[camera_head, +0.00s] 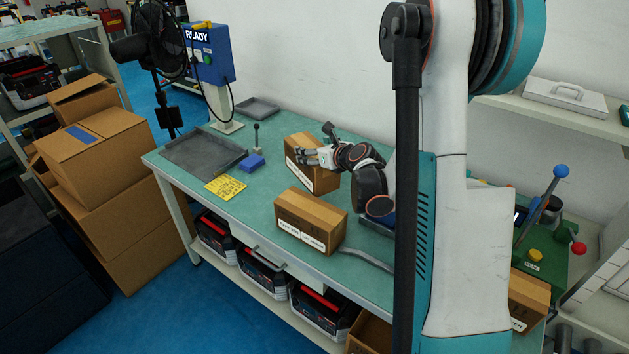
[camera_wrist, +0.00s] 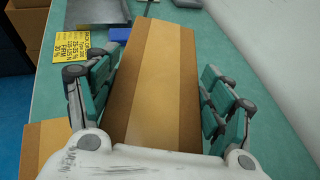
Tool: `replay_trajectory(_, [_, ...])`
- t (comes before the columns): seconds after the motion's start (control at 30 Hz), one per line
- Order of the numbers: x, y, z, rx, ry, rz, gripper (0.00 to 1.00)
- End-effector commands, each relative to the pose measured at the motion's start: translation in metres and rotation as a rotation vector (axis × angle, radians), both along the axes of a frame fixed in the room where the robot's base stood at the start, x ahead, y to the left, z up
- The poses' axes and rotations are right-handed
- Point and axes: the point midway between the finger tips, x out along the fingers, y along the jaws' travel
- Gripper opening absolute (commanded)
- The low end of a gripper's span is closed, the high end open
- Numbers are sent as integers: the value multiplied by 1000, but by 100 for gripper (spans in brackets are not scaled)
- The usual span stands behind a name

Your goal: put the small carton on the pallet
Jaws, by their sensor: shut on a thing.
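My gripper (camera_head: 312,157) is shut on a brown carton (camera_head: 296,143) with a white label, at the back of the green workbench. In the wrist view this carton (camera_wrist: 155,80) lies lengthwise between the two finger pairs of my gripper (camera_wrist: 148,95). I cannot tell whether its underside touches the bench. A second brown carton (camera_head: 312,216) with white labels stands on the bench in front, and its edge shows in the wrist view (camera_wrist: 42,140). A flat dark grey tray (camera_head: 200,155) lies at the bench's left end; I cannot tell if it is the pallet.
A yellow note (camera_head: 225,187), a blue block (camera_head: 251,162) with a small lever behind it, and a smaller grey tray (camera_head: 257,107) lie on the bench. A blue READY box (camera_head: 208,54) stands behind. Stacked cartons (camera_head: 95,150) stand left of the bench.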

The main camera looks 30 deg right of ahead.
Motion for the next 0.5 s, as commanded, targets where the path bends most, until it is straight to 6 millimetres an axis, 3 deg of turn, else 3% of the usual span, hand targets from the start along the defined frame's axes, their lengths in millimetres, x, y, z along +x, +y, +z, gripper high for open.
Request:
replay_trajectory(0.03, [1, 0, -14, 1, -1, 0, 8])
replay_trajectory(0.2, [0, 0, -39, 1, -1, 0, 8])
replay_trajectory(0.5, [0, 0, -55, 1, -1, 0, 8])
